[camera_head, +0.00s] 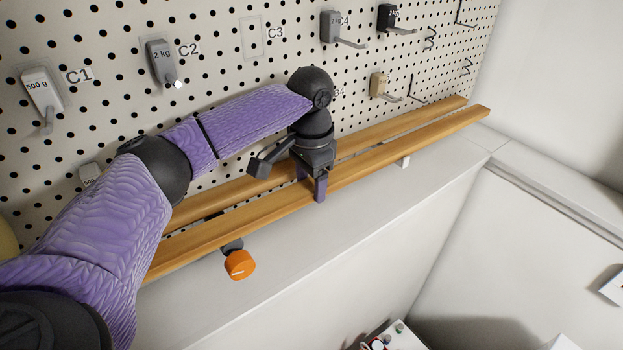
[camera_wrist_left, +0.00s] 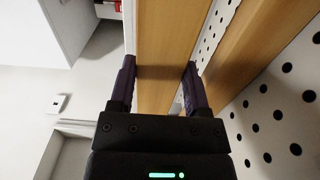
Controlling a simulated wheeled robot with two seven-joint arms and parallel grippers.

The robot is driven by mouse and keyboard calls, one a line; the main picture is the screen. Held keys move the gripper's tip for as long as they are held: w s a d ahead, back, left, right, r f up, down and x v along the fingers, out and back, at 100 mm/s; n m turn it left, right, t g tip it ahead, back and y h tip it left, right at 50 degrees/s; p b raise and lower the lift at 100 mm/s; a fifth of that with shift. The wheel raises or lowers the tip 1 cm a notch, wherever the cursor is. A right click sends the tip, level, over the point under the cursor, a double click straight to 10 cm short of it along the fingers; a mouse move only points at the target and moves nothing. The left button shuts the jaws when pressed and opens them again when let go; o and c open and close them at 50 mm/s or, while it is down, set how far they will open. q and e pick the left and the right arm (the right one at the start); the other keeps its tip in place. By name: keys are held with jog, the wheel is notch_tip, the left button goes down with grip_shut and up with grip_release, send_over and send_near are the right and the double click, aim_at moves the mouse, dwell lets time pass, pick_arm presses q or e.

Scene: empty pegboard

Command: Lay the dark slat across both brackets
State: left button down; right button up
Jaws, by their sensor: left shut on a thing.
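Two long wooden slats, similar in brown tone, run side by side along the pegboard; I cannot tell which one the task calls dark. My left gripper (camera_head: 312,174) is shut around the front slat (camera_head: 235,224), with one finger on its near side. In the left wrist view my left gripper (camera_wrist_left: 159,88) has this slat (camera_wrist_left: 168,40) between its two fingers. The rear slat (camera_head: 425,116) lies closer to the board, with a narrow gap between. A second bracket is not clearly visible. My right gripper is not in view.
An orange knob (camera_head: 239,264) sits just below the front slat. A pale ledge (camera_head: 330,232) runs beneath the slats.

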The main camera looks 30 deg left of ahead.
pick_arm(q)
grip_release()
notch_tip(320, 180, up, 8)
jog(key=shift+d+f, duration=0.15)
jog(key=shift+f, duration=0.2)
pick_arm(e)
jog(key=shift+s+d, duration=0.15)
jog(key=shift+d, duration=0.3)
